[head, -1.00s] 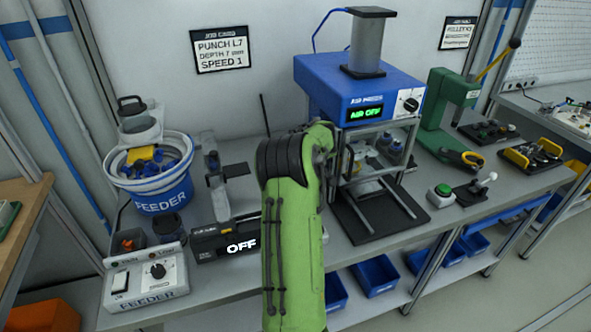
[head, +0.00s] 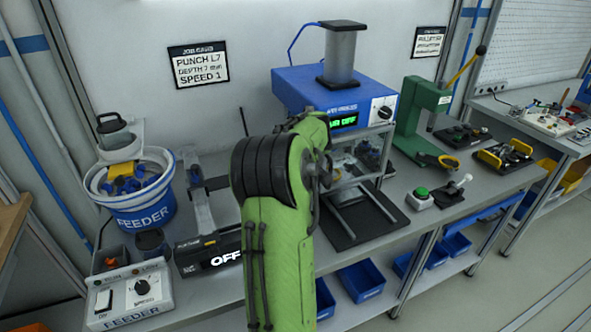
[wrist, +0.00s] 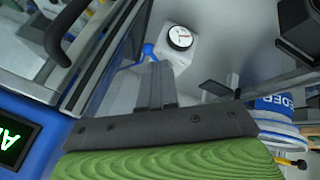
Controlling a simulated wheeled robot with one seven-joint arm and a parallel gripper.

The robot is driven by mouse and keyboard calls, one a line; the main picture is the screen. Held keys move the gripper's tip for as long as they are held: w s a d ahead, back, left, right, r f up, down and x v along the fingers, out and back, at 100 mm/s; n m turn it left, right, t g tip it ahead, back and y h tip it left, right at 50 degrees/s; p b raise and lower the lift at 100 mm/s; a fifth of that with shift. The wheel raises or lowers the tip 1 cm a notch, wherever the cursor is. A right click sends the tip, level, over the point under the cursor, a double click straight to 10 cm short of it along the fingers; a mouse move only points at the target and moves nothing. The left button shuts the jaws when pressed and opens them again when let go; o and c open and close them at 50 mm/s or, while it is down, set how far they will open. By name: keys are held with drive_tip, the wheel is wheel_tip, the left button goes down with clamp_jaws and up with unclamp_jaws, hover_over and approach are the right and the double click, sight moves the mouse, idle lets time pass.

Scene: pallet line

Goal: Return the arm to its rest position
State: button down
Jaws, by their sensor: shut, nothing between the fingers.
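My green arm (head: 278,240) rises through the middle of the head view, bent at a dark ribbed joint. It hides my gripper there. In the wrist view my gripper (wrist: 156,72) shows as two narrow grey fingers close together, shut and empty, beyond a dark bracket and a green part of my arm. The fingers point toward a white box with a round dial (wrist: 180,37); I cannot tell whether they touch anything.
The feeder bucket (head: 140,215) and feeder control box (head: 130,300) are left. A green hand press (head: 418,120) and green button (head: 421,194) are right.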

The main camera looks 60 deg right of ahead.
idle(0.3)
drive_tip(key=w+a+r+t+y, duration=0.1)
drive_tip(key=w+a+r, duration=0.2)
drive_tip(key=a, duration=0.7)
drive_tip(key=w+a+r+y, duration=0.1)
drive_tip(key=w+a+r, duration=0.15)
drive_tip(key=a, duration=0.65)
drive_tip(key=w+a+r+t+y, duration=0.1)
drive_tip(key=w+a+r, duration=0.15)
drive_tip(key=a, duration=0.75)
drive_tip(key=s+a+f+n+y, duration=0.1)
drive_tip(key=s+a, duration=0.6)
drive_tip(key=a, duration=0.2)
drive_tip(key=s+a+f+n+y, duration=0.1)
drive_tip(key=s+a, duration=0.7)
drive_tip(key=a, duration=0.2)
drive_tip(key=shift+f+y, duration=0.3)
drive_tip(key=shift+f, duration=0.1)
